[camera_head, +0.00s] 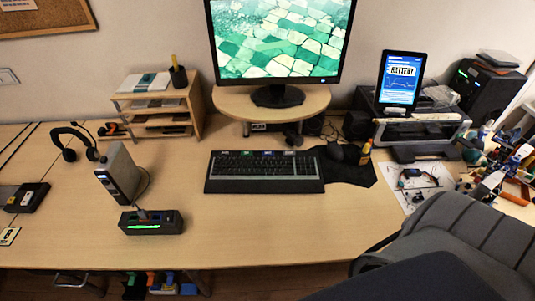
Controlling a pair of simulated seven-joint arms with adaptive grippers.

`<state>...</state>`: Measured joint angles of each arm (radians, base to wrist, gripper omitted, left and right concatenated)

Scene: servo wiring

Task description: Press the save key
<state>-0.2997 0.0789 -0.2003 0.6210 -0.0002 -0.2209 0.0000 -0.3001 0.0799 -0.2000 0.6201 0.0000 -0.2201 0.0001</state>
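A black keyboard (265,168) with a palm rest lies on the desk in front of the monitor. A few small coloured marks show along its top edge. The lettering is too small to read, so I cannot tell which key is the save key. Neither of my grippers shows in this view, and nothing touches the keyboard.
The monitor (282,40) stands on a wooden riser (225,101). A mouse mat (352,173) lies right of the keyboard. A grey device (120,172) and a black box with green light (151,223) stand left. A grey chair (462,240) fills the lower right. The front middle desk is clear.

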